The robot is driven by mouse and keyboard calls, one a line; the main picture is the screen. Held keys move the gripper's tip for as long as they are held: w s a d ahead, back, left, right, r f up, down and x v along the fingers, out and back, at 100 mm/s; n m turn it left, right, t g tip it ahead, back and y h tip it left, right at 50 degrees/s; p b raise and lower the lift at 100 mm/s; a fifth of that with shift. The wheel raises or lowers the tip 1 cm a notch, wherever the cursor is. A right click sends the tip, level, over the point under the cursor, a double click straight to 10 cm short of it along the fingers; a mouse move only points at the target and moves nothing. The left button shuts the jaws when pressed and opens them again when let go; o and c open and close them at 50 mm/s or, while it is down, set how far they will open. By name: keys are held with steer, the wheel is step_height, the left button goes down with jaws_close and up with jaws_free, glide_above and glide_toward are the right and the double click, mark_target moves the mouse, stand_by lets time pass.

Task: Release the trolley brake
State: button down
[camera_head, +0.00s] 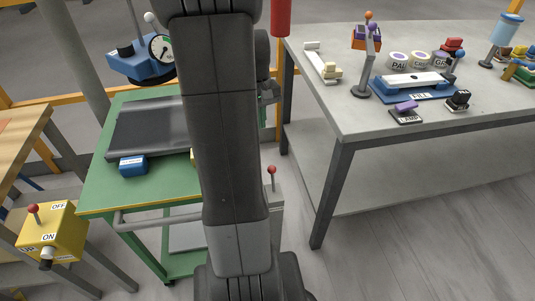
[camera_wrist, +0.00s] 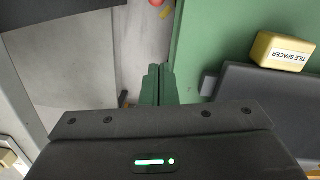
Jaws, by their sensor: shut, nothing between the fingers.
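The trolley seems to be the green-topped cart (camera_head: 95,195) with a grey push bar (camera_head: 150,216), left of my arm; its green top also shows in the wrist view (camera_wrist: 215,40). A red-knobbed lever (camera_head: 272,171) stands upright on a grey part just right of my arm; I cannot tell whether it is the brake. A red ball (camera_wrist: 156,2) is cut off at the top edge of the wrist view. My gripper (camera_wrist: 158,72) is shut and empty, beside the green top's edge. My arm mostly hides it in the head view.
A dark tray (camera_head: 145,128) and a blue box (camera_head: 132,165) lie on the cart, with a yellow tile spacer box (camera_wrist: 283,52). A yellow ON/OFF switch box (camera_head: 52,232) is at left. A grey table (camera_head: 375,125) with several fixtures stands at right. Floor (camera_head: 400,250) is clear there.

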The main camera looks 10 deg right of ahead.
steer(key=b, duration=0.2)
glide_above(273, 179)
steer(key=w, duration=0.5)
step_height(273, 179, down, 11)
steer(key=shift+s+a+r, duration=0.15)
steer(key=shift+s+a, duration=0.05)
steer(key=shift+a, duration=0.2)
